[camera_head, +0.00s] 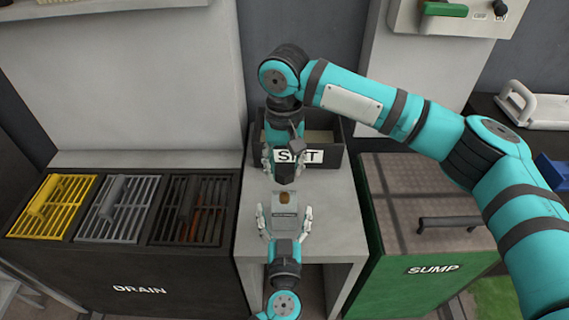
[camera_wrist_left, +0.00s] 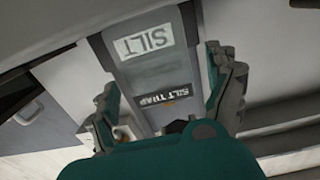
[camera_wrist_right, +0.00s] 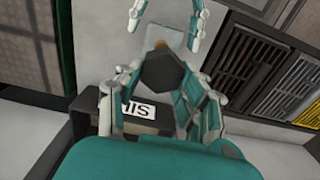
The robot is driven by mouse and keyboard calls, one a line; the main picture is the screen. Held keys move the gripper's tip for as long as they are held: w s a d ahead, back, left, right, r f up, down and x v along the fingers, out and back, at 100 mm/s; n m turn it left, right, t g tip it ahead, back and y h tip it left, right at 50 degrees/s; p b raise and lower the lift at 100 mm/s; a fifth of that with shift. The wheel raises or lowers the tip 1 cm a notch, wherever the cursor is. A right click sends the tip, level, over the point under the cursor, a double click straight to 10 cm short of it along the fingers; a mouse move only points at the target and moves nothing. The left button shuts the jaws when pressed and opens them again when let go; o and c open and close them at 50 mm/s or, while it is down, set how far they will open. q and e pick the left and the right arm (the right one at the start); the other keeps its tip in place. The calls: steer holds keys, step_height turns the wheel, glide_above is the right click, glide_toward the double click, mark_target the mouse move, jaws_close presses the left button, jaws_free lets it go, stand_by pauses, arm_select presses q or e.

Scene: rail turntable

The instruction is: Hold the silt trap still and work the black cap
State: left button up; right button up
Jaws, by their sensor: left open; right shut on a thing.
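The silt trap (camera_head: 284,212) is a small grey block with a tan-brown top, standing on the narrow grey stand. Its label reads SILT TRAP in the left wrist view (camera_wrist_left: 168,94). My left gripper (camera_head: 284,220) is open, with its fingers on either side of the trap; I cannot tell if they touch it. My right gripper (camera_head: 284,162) comes down from above, just behind the trap, shut on the black cap. The cap (camera_wrist_right: 168,73) shows as a dark hexagonal piece between its fingers, apparently off the trap's top, which shows beyond it.
A dark bin labelled SILT (camera_head: 328,155) stands at the back of the stand (camera_head: 342,210), close to my right gripper. Left is the DRAIN bench (camera_head: 135,265) with yellow, grey and dark grates. Right is the green SUMP box (camera_head: 400,285) with a handled lid.

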mark_target(284, 168)
arm_select(q)
steer(key=shift+w, duration=1.1)
steer(key=c, duration=1.8)
steer(key=shift+o, duration=0.2)
arm_select(e)
steer(key=shift+f, duration=0.15)
steer(key=shift+f, duration=1.75)
